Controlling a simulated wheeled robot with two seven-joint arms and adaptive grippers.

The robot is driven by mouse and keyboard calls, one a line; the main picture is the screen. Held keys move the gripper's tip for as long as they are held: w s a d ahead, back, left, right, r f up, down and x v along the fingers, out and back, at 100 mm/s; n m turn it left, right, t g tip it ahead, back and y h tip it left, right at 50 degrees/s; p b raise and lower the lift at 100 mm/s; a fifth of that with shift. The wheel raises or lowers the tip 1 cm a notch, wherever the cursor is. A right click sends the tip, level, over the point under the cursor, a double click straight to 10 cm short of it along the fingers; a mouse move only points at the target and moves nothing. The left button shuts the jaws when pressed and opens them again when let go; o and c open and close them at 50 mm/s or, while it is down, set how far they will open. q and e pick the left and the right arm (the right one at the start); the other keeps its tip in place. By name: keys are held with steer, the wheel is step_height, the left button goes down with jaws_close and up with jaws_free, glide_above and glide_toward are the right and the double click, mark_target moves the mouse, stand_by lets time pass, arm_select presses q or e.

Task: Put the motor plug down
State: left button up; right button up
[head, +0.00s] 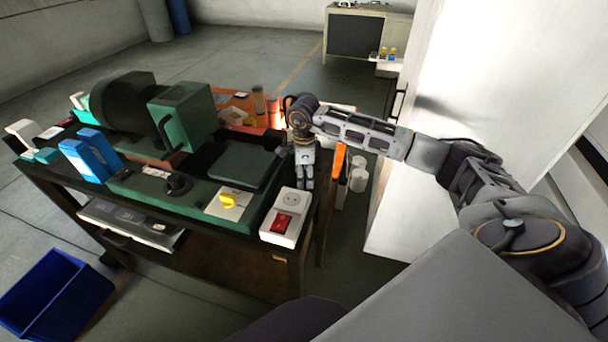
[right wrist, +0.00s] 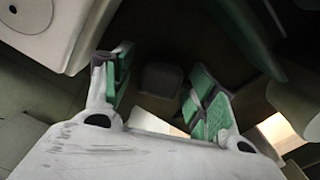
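My right gripper (head: 305,184) points down at the bench's right edge, just behind a white socket box (head: 278,236) with a red switch. In the right wrist view its two green-padded fingers (right wrist: 160,92) are spread apart, with nothing clearly held between them. A dark, blocky shape (right wrist: 162,80) shows beyond the fingers in deep shade; I cannot tell whether it is the motor plug. I cannot make out the plug in the head view. The socket box also shows at the upper left of the right wrist view (right wrist: 75,22). My left gripper is out of view.
The green machine (head: 187,118) with a yellow knob (head: 228,201) fills much of the bench. Blue boxes (head: 88,158) stand at its left. White cylinders (head: 358,178) and a tall white cabinet (head: 490,110) are to the right. A blue bin (head: 55,292) sits on the floor.

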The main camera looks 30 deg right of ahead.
steer(key=shift+r, duration=0.1)
stand_by(0.3)
steer(key=shift+r+p, duration=0.5)
steer(key=shift+p, duration=0.05)
step_height(320, 180, up, 12)
steer(key=b, duration=0.2)
stand_by(1.0)
